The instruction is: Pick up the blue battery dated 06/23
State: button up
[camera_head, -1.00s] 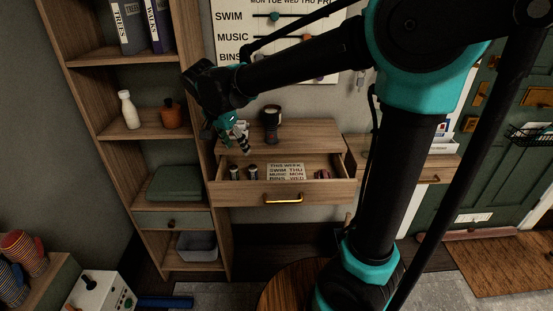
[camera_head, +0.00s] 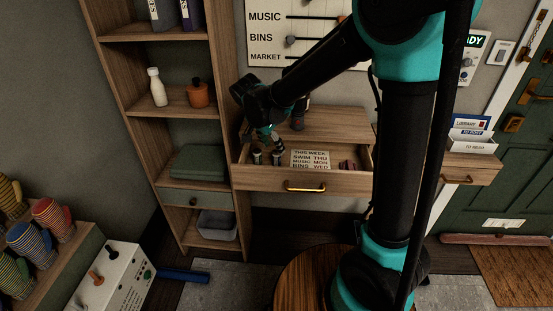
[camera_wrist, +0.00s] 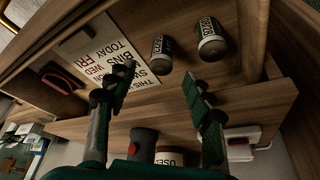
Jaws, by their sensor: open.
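Two small upright cylinders, apparently batteries, stand in the open drawer: one at left (camera_head: 257,157) and one beside it (camera_head: 277,158).
The drawer (camera_head: 305,180) also holds a printed card (camera_head: 311,159) and a dark red item (camera_head: 347,165). A dark torch-like object (camera_head: 298,121) stands on the top behind. The wrist view shows a red-buttoned object (camera_wrist: 143,140) and a labelled container (camera_wrist: 170,158) near my fingers. Shelves (camera_head: 187,101) stand left.

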aim_at(276, 152)
jog(key=shift+x, duration=2.7)
jog(key=shift+r, duration=0.1)
jog(key=shift+c, duration=0.4)
grip_shut()
